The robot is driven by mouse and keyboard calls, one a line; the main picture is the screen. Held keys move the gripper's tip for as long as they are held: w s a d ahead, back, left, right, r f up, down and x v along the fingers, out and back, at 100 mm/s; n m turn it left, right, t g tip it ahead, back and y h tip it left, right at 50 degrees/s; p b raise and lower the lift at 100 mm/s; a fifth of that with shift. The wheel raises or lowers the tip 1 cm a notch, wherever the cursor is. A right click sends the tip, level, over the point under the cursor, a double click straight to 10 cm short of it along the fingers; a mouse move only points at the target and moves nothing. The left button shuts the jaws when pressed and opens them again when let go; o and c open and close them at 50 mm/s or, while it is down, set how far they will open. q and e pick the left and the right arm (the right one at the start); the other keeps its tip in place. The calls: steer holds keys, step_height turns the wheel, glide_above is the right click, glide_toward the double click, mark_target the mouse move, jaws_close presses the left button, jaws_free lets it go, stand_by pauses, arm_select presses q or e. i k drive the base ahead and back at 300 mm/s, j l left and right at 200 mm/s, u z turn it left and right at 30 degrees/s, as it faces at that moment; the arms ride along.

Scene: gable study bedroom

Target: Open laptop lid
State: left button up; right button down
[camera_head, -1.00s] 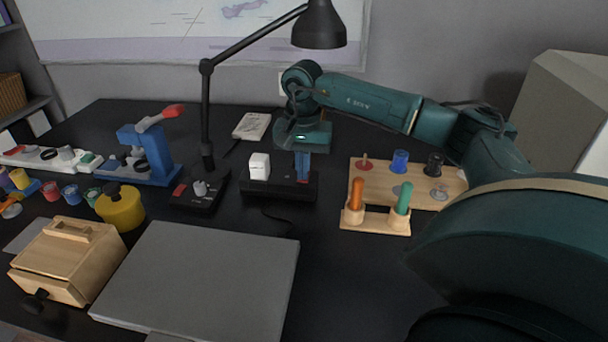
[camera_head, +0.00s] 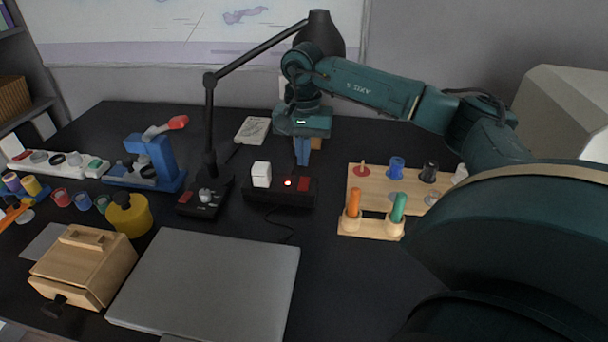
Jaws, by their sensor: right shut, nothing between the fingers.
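The laptop (camera_head: 205,285) is a flat grey slab lying closed on the black desk at the bottom centre-left. Its front edge is cut off by the bottom of the view. My right gripper (camera_head: 303,160) points down, shut and empty, over or just behind the black power strip (camera_head: 270,195), well beyond the laptop's far edge. The strip bears a white plug, a lit red light (camera_head: 288,183) and a red switch (camera_head: 303,184). My left gripper is not in view.
A wooden box (camera_head: 85,265) and a yellow pot (camera_head: 130,214) stand left of the laptop. A black lamp (camera_head: 208,140) rises behind it. A wooden peg board (camera_head: 372,228) stands to the right. The desk right of the laptop is clear.

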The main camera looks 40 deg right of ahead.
mark_target(186, 286)
steer(key=k+j, duration=0.75)
steer(key=j, duration=0.2)
